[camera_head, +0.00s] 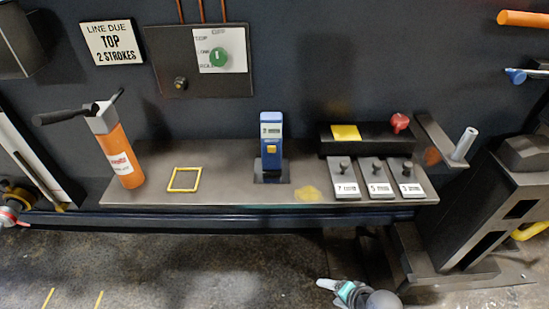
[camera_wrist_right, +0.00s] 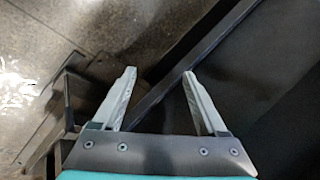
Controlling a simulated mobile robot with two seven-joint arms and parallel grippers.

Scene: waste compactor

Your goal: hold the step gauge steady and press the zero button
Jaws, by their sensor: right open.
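The step gauge is a blue upright device (camera_head: 271,140) with a small grey display and a yellow button (camera_head: 272,149) on its front. It stands in a dark holder (camera_head: 270,178) at the middle of the shelf. My right gripper (camera_head: 327,291) is low at the bottom of the head view, in front of and below the shelf, well apart from the gauge. In the right wrist view the two fingers (camera_wrist_right: 159,75) are spread with nothing between them. My left gripper is not in view.
On the grey shelf (camera_head: 225,190) stand an orange cylinder with a black handle (camera_head: 120,155), a yellow square outline (camera_head: 185,179) and several labelled switch blocks (camera_head: 376,180). A dark frame (camera_head: 470,220) stands at the right.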

